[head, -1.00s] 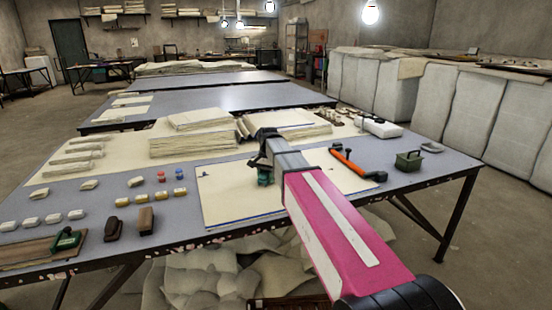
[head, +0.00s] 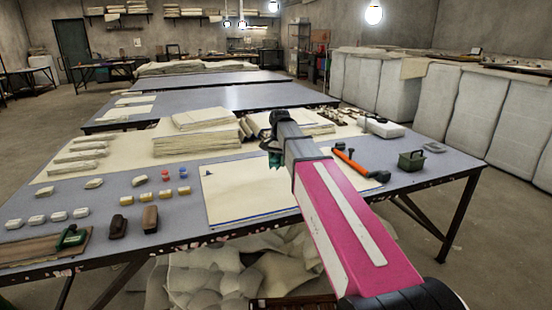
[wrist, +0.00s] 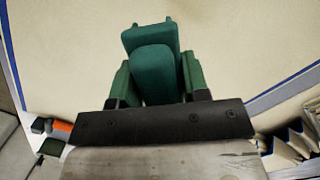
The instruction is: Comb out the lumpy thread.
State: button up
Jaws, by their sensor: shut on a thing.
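My gripper (wrist: 155,88) is shut on a dark green tool (wrist: 150,60) with a rounded block shape, seen in the wrist view between its two green fingers. In the head view the gripper (head: 274,150) is held above the cream cloth (head: 235,195) with a blue edge line, near its upper right part. The tool is mostly hidden there behind my arm. The cloth lies flat on the grey table, with a small dark mark near its upper left corner. I cannot make out a lumpy thread or comb teeth.
Stacked folded cloths (head: 195,141) stand behind the cloth. An orange-handled tool (head: 347,160) and a green box (head: 411,160) lie to the right. Two dark brushes (head: 150,218), small pale blocks (head: 58,217) and a green-handled tool (head: 71,237) lie to the left.

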jog(key=shift+r, duration=0.95)
